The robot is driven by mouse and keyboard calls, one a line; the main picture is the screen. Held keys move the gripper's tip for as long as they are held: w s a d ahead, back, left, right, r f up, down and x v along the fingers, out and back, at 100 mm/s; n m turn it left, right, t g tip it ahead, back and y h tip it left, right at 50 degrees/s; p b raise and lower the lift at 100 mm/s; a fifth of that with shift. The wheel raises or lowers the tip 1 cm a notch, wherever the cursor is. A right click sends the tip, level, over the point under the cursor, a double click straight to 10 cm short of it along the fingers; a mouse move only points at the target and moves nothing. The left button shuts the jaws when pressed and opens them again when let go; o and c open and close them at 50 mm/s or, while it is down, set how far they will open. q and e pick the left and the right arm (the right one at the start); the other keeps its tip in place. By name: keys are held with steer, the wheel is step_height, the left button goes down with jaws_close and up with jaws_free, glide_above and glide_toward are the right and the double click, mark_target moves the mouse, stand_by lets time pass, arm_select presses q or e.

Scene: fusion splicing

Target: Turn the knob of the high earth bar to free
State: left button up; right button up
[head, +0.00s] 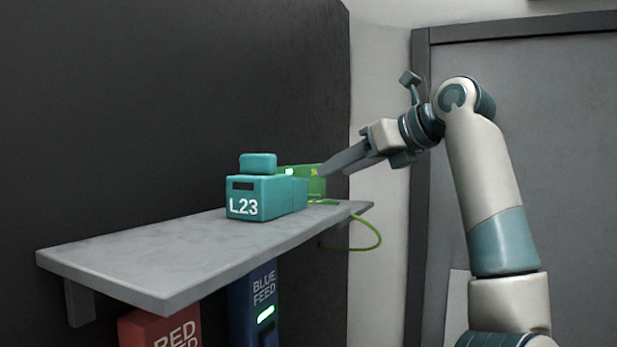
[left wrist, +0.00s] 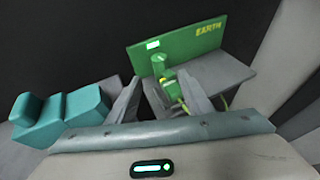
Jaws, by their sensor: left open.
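The high earth bar (left wrist: 210,40) is a green plate marked EARTH with a small lit window. In the head view the green bar (head: 316,184) stands at the shelf's far end, partly behind a teal box. A green upright knob (left wrist: 159,64) sits in front of the plate, above a small green clamp body (left wrist: 167,84). My left gripper (head: 328,168) is open and empty at the bar. In the left wrist view its fingers (left wrist: 160,90) stand apart with the knob and clamp between and beyond them. I cannot tell whether they touch. The knob's setting is not readable. My right gripper is not in view.
A teal box marked L23 (head: 262,197) stands on the grey shelf (head: 150,259), close beside my left gripper. A green cable (head: 378,240) loops off the shelf's far end. Red (head: 160,331) and blue (head: 250,310) feed boxes are below. The near shelf is clear.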

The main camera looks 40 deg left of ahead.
arm_select(q)
steer(key=p+x, duration=0.4)
steer(key=x, duration=0.5)
steer(key=shift+a, duration=0.3)
steer(key=shift+a+f, duration=0.25)
steer(key=shift+a, duration=0.15)
steer(key=c, duration=1.1)
